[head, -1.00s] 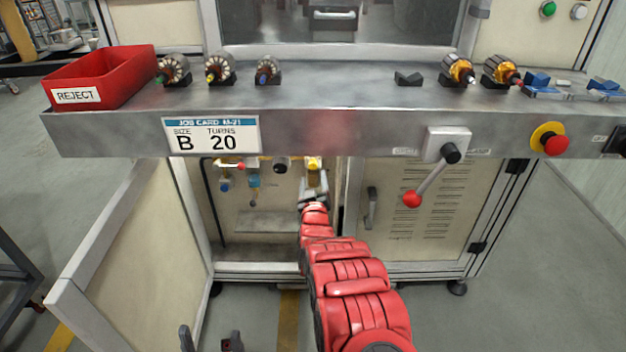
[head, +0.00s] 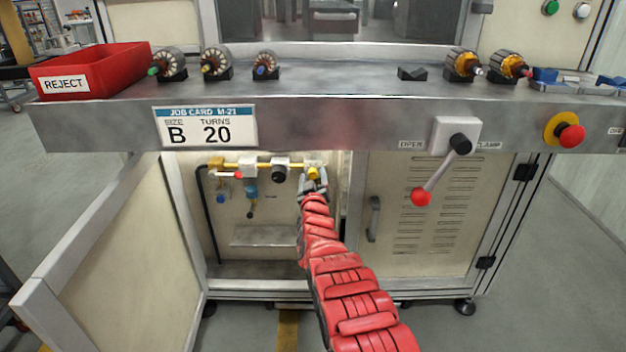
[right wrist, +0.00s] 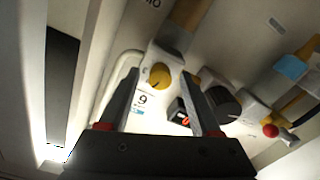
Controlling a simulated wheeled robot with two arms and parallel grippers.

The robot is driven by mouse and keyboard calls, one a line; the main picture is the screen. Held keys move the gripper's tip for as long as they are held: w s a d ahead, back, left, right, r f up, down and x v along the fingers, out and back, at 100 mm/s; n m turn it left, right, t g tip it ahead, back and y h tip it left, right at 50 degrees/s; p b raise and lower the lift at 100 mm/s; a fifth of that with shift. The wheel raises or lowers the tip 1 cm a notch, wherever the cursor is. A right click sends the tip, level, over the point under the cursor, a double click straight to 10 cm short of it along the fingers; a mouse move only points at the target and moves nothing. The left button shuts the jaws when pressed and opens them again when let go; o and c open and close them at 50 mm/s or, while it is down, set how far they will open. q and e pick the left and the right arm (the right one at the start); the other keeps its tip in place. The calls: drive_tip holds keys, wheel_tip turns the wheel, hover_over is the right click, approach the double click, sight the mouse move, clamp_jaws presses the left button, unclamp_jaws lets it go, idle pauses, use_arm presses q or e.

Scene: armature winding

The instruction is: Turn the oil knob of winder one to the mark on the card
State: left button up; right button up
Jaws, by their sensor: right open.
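The yellow oil knob (head: 313,173) sits on a pale block at the right end of the pipe inside the open cabinet. In the right wrist view the knob (right wrist: 160,76) shows face on with a dark pointer line. A white card (right wrist: 143,100) with a "9" is below it, partly covered by a finger. My right gripper (head: 313,187) is open, just in front of the knob; in the right wrist view its fingers (right wrist: 160,80) stand either side of the knob, with no contact visible. My left gripper is not in view.
A black knob (head: 279,172) and a red-tipped lever (head: 238,175) sit left along the yellow pipe. The open cabinet door (head: 110,250) stands at left. The steel bench edge (head: 330,125) overhangs, with a red-balled clamp lever (head: 421,196) at right.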

clamp_jaws()
drive_tip(key=shift+m, duration=0.3)
drive_tip(key=m+p, duration=0.1)
drive_tip(key=m, duration=0.1)
drive_tip(key=shift+r+m, duration=0.2)
drive_tip(key=shift+m, duration=0.2)
drive_tip(key=shift+f+m+p, duration=0.15)
drive_tip(key=shift+m+p, duration=0.25)
drive_tip(key=shift+m, duration=2.4)
unclamp_jaws()
